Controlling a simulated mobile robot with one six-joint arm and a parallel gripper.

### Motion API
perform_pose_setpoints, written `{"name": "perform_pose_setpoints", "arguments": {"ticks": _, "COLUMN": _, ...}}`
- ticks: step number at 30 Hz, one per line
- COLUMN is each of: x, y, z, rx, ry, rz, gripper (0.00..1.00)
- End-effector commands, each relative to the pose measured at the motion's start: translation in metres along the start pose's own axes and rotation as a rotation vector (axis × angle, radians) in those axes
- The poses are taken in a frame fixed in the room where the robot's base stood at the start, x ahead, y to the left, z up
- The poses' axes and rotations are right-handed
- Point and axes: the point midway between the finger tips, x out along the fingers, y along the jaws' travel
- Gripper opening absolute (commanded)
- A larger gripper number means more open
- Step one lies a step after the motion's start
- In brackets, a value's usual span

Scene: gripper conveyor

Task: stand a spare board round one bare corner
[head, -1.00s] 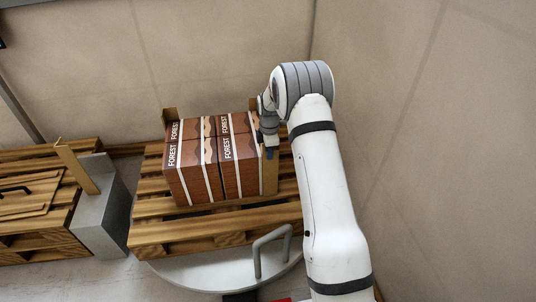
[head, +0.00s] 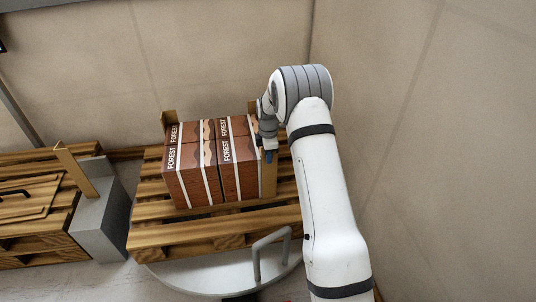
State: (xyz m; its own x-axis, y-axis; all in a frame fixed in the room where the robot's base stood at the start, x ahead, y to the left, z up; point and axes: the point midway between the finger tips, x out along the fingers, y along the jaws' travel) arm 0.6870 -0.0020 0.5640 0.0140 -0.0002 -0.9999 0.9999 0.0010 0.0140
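A block of brown FOREST cartons (head: 205,180) stands on a wooden pallet (head: 180,238). A tan corner board (head: 269,182) stands upright at the cartons' near right corner. Other boards show at the far left corner (head: 169,117) and, just barely, at the far right corner (head: 252,106). The near left corner is bare. A spare board (head: 76,172) stands tilted at a grey holder (head: 101,222) on the left. My gripper (head: 268,155) points down at the top of the near right board; its fingers are too small and hidden to tell whether they grip it.
The pallet rests on a round pale turntable (head: 190,277) with a grey bent handle (head: 258,262) at its front. Another wooden pallet (head: 40,246) with flat boards (head: 30,190) lies at the left. Beige walls close the back and right.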

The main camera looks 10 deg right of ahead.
Motion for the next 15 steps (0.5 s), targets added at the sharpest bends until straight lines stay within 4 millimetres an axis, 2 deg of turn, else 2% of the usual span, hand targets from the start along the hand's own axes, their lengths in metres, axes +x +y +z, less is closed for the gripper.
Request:
{"name": "perform_pose_setpoints", "arguments": {"ticks": 1, "x": 0.015, "y": -0.004, "z": 0.000, "rx": 0.000, "ry": 0.000, "rz": -0.012, "gripper": 0.28}}
{"name": "perform_pose_setpoints", "arguments": {"ticks": 8, "x": 0.014, "y": -0.004, "z": -0.001, "rx": -0.001, "ry": 0.000, "rz": -0.011, "gripper": 0.28}}
{"name": "perform_pose_setpoints", "arguments": {"ticks": 11, "x": 0.007, "y": -0.003, "z": -0.001, "rx": -0.001, "ry": 0.000, "rz": -0.010, "gripper": 0.28}}
{"name": "perform_pose_setpoints", "arguments": {"ticks": 15, "x": -0.016, "y": -0.002, "z": -0.001, "rx": -0.002, "ry": 0.000, "rz": -0.005, "gripper": 0.28}}
